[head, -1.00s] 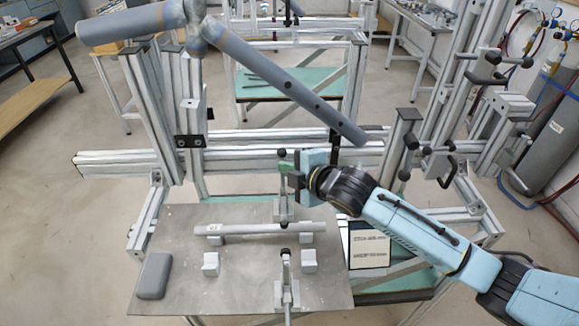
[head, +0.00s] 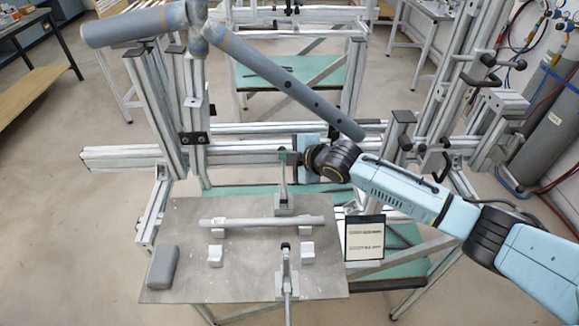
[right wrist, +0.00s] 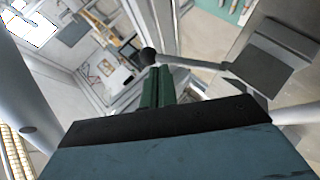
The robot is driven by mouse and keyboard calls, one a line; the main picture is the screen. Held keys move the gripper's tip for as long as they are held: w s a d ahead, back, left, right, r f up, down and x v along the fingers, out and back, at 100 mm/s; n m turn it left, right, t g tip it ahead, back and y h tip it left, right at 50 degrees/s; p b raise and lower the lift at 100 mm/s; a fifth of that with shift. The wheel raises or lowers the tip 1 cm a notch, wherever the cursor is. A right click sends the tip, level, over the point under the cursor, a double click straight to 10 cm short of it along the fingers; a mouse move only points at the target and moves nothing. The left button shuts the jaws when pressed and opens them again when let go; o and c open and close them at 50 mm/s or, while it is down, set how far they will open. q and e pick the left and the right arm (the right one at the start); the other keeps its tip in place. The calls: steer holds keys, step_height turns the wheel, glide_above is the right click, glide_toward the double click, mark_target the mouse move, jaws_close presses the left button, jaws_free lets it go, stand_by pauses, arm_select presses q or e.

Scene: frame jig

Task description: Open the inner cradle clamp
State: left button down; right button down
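The far clamp (head: 285,203), which I take as the inner cradle clamp, stands at the plate's back edge, with its thin handle upright. My right gripper (head: 284,158) is at the top of this handle. In the right wrist view, the green fingers (right wrist: 157,86) are close together at the handle rod, just beside its black ball knob (right wrist: 148,56). They appear shut on the rod, though the contact is partly hidden. A grey tube (head: 262,222) lies across the cradle blocks. A second clamp (head: 286,283) stands at the plate's near edge. My left gripper is out of view.
The grey plate (head: 190,225) carries a grey pad (head: 163,267) at left and small blocks (head: 215,254). A label board (head: 365,237) stands at its right. A large bent tube (head: 285,85) and aluminium posts (head: 158,105) rise behind.

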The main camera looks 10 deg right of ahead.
steer(key=shift+w+d+f+b, duration=0.1)
steer(key=shift+w+f+b, duration=0.25)
steer(key=shift+w+f, duration=0.25)
stand_by(0.3)
